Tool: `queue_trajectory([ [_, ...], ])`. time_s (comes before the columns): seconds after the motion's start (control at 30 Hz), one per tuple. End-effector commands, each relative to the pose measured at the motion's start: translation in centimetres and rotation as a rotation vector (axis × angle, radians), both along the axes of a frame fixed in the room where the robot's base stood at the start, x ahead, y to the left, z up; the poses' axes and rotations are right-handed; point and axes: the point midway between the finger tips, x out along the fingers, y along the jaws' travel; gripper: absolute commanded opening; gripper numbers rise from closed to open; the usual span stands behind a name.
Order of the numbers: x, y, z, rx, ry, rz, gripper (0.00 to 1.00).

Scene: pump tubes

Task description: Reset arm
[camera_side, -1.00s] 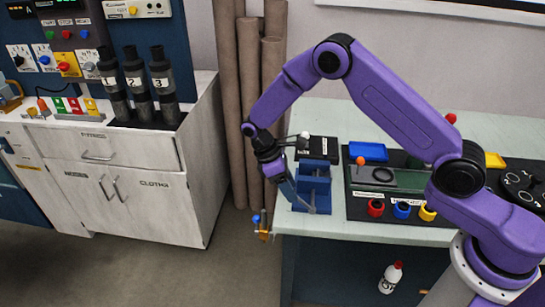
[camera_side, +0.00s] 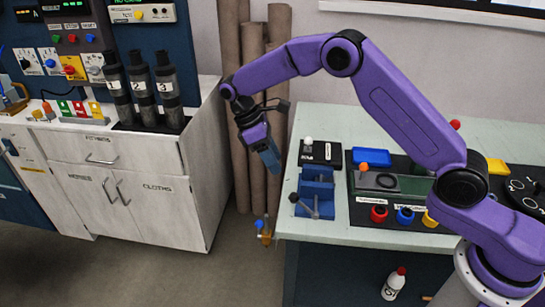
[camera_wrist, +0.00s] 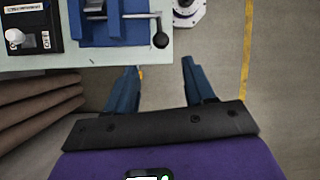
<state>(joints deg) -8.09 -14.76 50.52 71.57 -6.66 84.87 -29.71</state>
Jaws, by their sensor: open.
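My gripper (camera_side: 273,163) is at the end of my purple arm, raised in the air left of the green work table (camera_side: 313,127) and in front of the brown rolls. In the wrist view my gripper (camera_wrist: 160,72) shows two blue fingers spread apart with nothing between them. The floor shows between and beyond the fingers. The blue vise (camera_side: 316,188) stands at the table's left end, with its handle and dark ball knob showing in the wrist view (camera_wrist: 160,40).
A black switch box (camera_side: 320,152) sits behind the vise. Brown rolls (camera_side: 255,110) stand between table and cabinet. The white cabinet (camera_side: 140,190) carries three numbered dark tubes (camera_side: 141,90). A blue tray (camera_side: 371,156) and red, blue and yellow rings (camera_side: 405,215) are on the table.

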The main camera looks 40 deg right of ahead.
Motion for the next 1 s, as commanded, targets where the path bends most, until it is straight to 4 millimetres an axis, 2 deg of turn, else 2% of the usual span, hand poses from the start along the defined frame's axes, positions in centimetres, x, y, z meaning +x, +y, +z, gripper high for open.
queue_trajectory([
  [0.17, -0.3, 0.1, 0.3, 0.003, -0.009, 0.004, 0.53],
  [0.37, -2.7, 0.8, 2.7, 0.020, -0.064, 0.028, 0.53],
  [0.67, -9.4, 0.9, 6.4, 0.074, -0.173, 0.068, 0.53],
  [1.0, -18.7, -1.6, 8.9, 0.161, -0.276, 0.104, 0.53],
])
